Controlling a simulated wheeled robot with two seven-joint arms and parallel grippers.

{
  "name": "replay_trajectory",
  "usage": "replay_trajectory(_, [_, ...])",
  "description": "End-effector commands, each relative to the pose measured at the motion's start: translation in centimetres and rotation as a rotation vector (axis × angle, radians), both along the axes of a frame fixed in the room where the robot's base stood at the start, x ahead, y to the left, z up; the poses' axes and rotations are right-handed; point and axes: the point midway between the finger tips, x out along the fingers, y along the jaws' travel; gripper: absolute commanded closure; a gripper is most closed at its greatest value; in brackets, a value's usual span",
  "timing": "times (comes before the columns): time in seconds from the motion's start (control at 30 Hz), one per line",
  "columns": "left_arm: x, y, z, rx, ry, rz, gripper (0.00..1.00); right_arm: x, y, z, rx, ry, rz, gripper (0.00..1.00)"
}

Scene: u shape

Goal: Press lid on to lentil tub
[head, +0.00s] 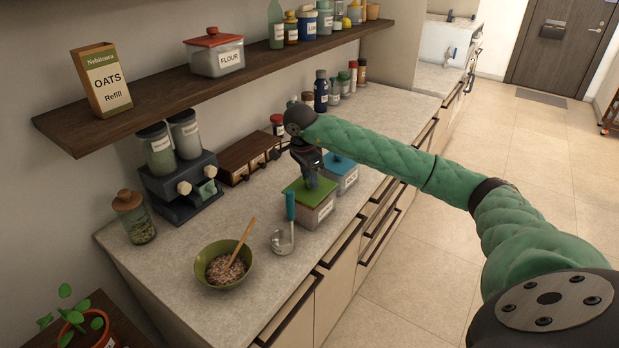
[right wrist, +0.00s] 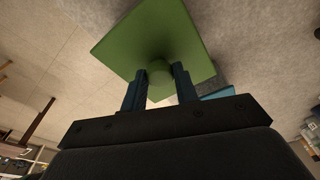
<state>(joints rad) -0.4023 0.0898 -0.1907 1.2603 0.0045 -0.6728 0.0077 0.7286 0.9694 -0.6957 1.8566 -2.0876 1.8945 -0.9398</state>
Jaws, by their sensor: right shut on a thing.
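A clear square tub (head: 316,212) with a white label stands on the counter in the head view. The label is too small to read surely. A green square lid (head: 304,191) lies over its top; whether it is fully seated I cannot tell. My right gripper (head: 312,180) is above the lid, pointing down. In the right wrist view the right gripper (right wrist: 160,84) is shut on the round knob of the green lid (right wrist: 150,45), a finger on each side. The tub is hidden under the lid there. My left gripper is not in view.
A blue-lidded tub (head: 340,175) stands close behind. A green bowl (head: 224,264) with a wooden spoon stands front left. A shelf (head: 150,117) overhangs the counter's back.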

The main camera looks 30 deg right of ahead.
Motion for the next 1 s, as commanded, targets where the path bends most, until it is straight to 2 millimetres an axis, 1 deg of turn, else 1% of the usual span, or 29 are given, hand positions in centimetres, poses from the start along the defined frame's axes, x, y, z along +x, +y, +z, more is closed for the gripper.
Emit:
replay_trajectory(0.6, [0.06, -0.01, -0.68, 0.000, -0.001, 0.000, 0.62, -0.01, 0.01, -0.13, -0.001, 0.000, 0.000, 0.93])
replay_trajectory(1.0, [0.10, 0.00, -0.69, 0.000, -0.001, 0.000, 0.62, -0.01, 0.02, -0.04, 0.000, 0.000, 0.000, 0.93])
